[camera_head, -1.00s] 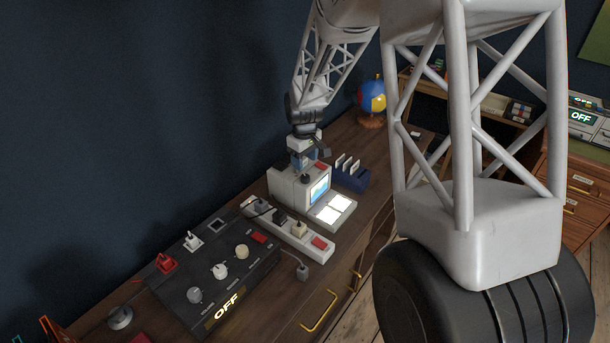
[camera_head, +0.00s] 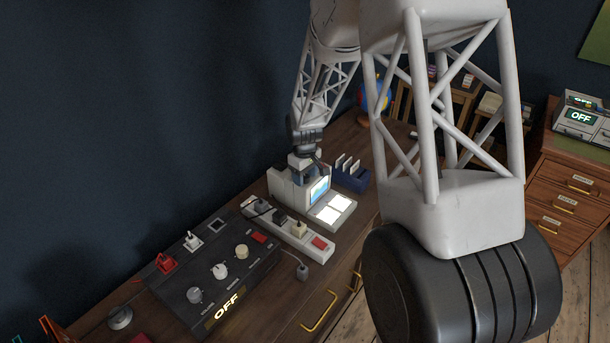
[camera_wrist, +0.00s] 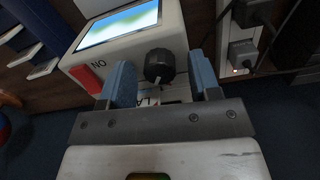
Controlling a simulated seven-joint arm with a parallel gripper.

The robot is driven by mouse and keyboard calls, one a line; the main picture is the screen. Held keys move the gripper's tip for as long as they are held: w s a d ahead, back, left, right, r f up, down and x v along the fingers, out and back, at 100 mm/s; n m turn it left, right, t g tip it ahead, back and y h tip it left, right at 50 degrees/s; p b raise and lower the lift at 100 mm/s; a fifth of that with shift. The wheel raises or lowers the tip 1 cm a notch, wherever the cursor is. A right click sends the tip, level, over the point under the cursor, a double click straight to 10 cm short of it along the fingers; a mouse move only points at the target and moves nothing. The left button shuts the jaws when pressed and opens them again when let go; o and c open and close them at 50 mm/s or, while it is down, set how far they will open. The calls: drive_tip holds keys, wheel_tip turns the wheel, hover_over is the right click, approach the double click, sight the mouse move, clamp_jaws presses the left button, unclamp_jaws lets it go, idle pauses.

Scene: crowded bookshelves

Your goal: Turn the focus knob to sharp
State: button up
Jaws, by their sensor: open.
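The focus knob (camera_wrist: 159,66) is black with a pale pointer mark and sits on the white device (camera_wrist: 150,44). In the wrist view it stands between the two blue fingers of my gripper (camera_wrist: 161,75), which are open with a gap on each side of it. The device's screen (camera_wrist: 120,24) shows a blue and green picture; I cannot tell how sharp it is. In the head view the device (camera_head: 281,190) stands on the wooden desk, with my gripper (camera_head: 304,171) low over its top, hiding the knob. A red switch (camera_wrist: 86,78) is beside the knob.
A white power strip (camera_head: 288,232) with plugs and a black control panel (camera_head: 215,290) reading OFF lie in front of the device. A blue holder with white cards (camera_head: 352,178) stands right behind it. A dark wall runs along the left.

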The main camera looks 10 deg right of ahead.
drive_tip(key=shift+c, duration=0.3)
drive_tip(key=c, duration=0.9)
drive_tip(key=shift+o, duration=0.2)
drive_tip(key=shift+m, duration=0.4)
drive_tip(key=m, duration=1)
drive_tip(key=shift+r, duration=0.1)
drive_tip(key=o, duration=0.9)
